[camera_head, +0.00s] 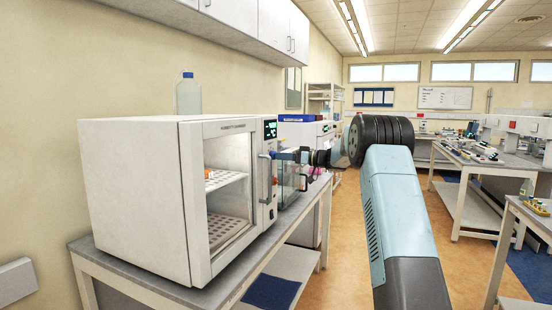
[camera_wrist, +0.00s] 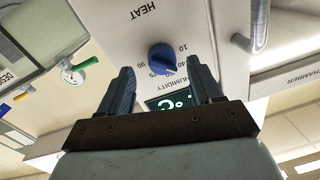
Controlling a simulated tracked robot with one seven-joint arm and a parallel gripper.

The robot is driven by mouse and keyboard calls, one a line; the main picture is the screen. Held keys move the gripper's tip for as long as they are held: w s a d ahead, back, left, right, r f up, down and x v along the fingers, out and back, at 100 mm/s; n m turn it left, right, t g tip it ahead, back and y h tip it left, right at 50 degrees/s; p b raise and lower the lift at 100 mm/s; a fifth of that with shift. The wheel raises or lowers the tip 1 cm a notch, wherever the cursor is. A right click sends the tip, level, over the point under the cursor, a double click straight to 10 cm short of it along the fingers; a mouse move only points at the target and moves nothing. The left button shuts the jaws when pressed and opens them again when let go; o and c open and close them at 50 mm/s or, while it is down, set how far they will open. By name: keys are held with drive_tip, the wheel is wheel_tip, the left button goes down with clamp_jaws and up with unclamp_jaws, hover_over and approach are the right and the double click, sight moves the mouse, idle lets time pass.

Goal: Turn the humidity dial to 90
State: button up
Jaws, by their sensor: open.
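The blue humidity dial (camera_wrist: 162,58) sits on a white panel, which appears upside down in the wrist view. The word HUMIDITY and the numbers 10, 40 and 90 are printed around it; another number is partly unclear. I cannot tell which number the dial points to. My gripper (camera_wrist: 160,66) is open, one finger on each side of the dial's lower edge in the picture; no contact is visible. In the head view my gripper (camera_head: 275,155) is at the control panel of the white chamber (camera_head: 140,200), and the dial is hidden there.
A dark display (camera_wrist: 168,103) lies between the fingers. A grey door handle (camera_wrist: 258,28) stands out right of the dial; the handle (camera_head: 263,178) also shows in the head view. A bottle (camera_head: 188,97) stands on the chamber. The bench (camera_head: 82,246) supports it.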

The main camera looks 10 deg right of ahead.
sight(274, 156)
drive_tip(key=shift+x, duration=1.4)
drive_tip(key=c, duration=1)
drive_tip(key=shift+s+a, duration=0.1)
drive_tip(key=shift+a, duration=0.1)
drive_tip(key=shift+c, duration=0.2)
drive_tip(key=shift+d, duration=0.1)
